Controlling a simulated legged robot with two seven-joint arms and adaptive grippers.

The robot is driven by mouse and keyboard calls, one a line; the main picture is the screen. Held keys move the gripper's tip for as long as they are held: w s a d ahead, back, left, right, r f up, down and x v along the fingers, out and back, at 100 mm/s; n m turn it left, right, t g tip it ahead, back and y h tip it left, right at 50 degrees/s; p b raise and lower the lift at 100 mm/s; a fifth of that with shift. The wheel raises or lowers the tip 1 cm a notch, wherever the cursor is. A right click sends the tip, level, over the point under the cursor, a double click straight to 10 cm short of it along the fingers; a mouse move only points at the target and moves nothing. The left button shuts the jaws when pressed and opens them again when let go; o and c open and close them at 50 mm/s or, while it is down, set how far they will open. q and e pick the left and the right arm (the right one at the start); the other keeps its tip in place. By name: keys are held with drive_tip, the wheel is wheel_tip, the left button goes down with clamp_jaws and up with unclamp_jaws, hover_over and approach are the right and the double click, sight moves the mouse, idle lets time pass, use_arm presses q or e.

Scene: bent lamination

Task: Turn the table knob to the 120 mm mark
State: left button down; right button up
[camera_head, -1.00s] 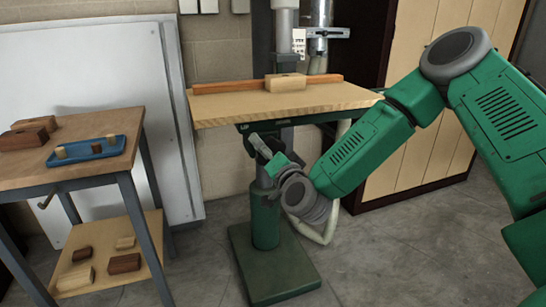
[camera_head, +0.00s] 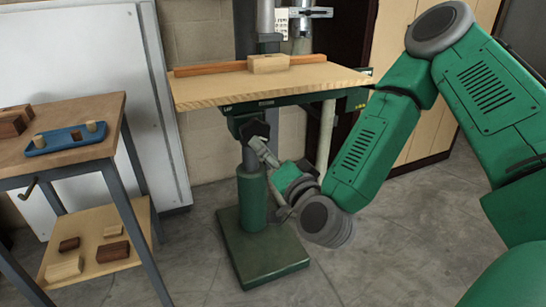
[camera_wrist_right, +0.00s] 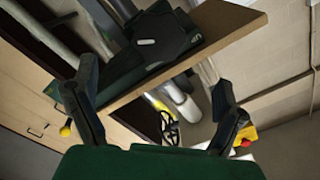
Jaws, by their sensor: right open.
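The dark knob (camera_head: 255,130) sits under the front of the wooden table (camera_head: 215,92) of the green drill press. My right gripper (camera_head: 261,148) is just below and in front of the knob, pointing up at it. In the right wrist view the knob shows as a dark lobed shape (camera_wrist_right: 165,40) beyond the open fingers (camera_wrist_right: 154,82), with nothing between them. I cannot tell from the head view whether a finger touches the knob. No millimetre scale is readable. My left gripper is out of view.
A block (camera_head: 268,63) and an orange-brown fence (camera_head: 210,69) lie on the table. The press column (camera_head: 252,200) stands behind my wrist. A workbench (camera_head: 75,150) with a blue tray (camera_head: 66,141) stands at left.

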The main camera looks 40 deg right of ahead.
sight(257, 135)
drive_tip(key=w+d+n+p, duration=0.1)
drive_tip(key=w+n+p, duration=0.1)
drive_tip(key=w+n, duration=0.1)
drive_tip(key=w+n+p, duration=0.3)
drive_tip(key=w, duration=0.1)
drive_tip(key=w+d+n+p, duration=0.1)
drive_tip(key=w+n+p, duration=0.1)
drive_tip(key=w+n, duration=0.2)
drive_tip(key=shift+d+r, duration=0.15)
drive_tip(key=shift+d, duration=0.2)
idle(0.4)
drive_tip(key=c, duration=1.1)
